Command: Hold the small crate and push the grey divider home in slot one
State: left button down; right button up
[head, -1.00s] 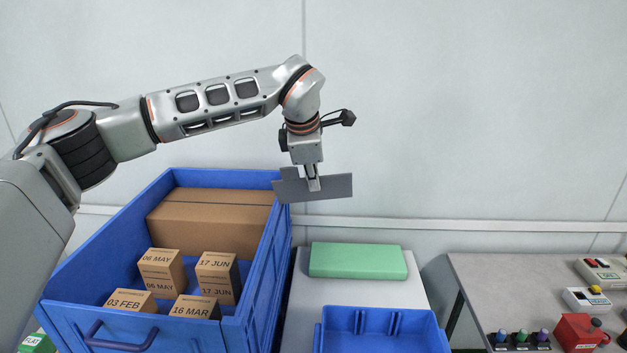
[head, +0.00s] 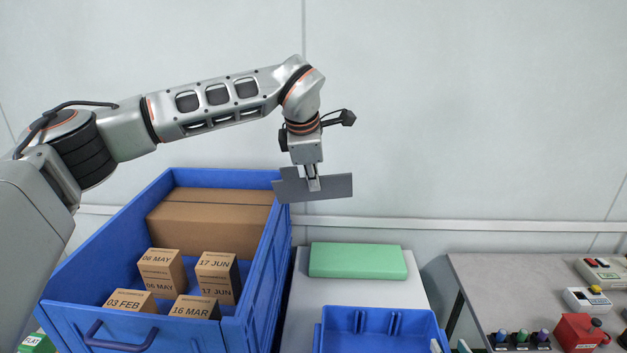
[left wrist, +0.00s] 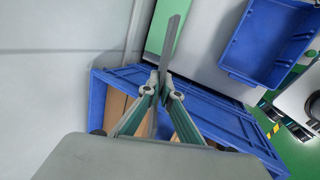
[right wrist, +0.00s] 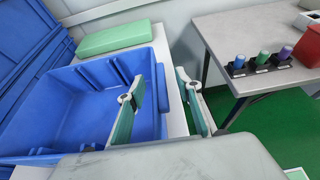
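The grey divider (head: 335,187) is a thin flat plate. My left gripper (head: 313,184) is shut on it and holds it in the air, above and behind the small blue crate (head: 340,345). The divider also shows edge-on in the left wrist view (left wrist: 172,42). The small crate is empty, with paired ribs forming slots on its far inner wall; its near part is cut off in the head view. My right gripper (right wrist: 169,70) is open, its fingers on either side of the crate's right wall, with a gap between them. Only its tips show in the head view.
A large blue crate (head: 262,262) with cartons stands at left. A green block (head: 358,261) lies behind the small crate on the pale stand (head: 300,290). A grey table (head: 490,275) at right bears a red box (head: 578,332) and several small devices.

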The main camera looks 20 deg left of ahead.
jog(key=shift+x, duration=1.15)
grip_shut()
pick_arm(q)
jog(key=s+d+f+m+g, duration=0.5)
jog(key=s+d+f+m, duration=1.1)
jog(key=m, duration=0.3)
jog(key=shift+f, duration=0.65)
jog(key=shift+s, duration=0.1)
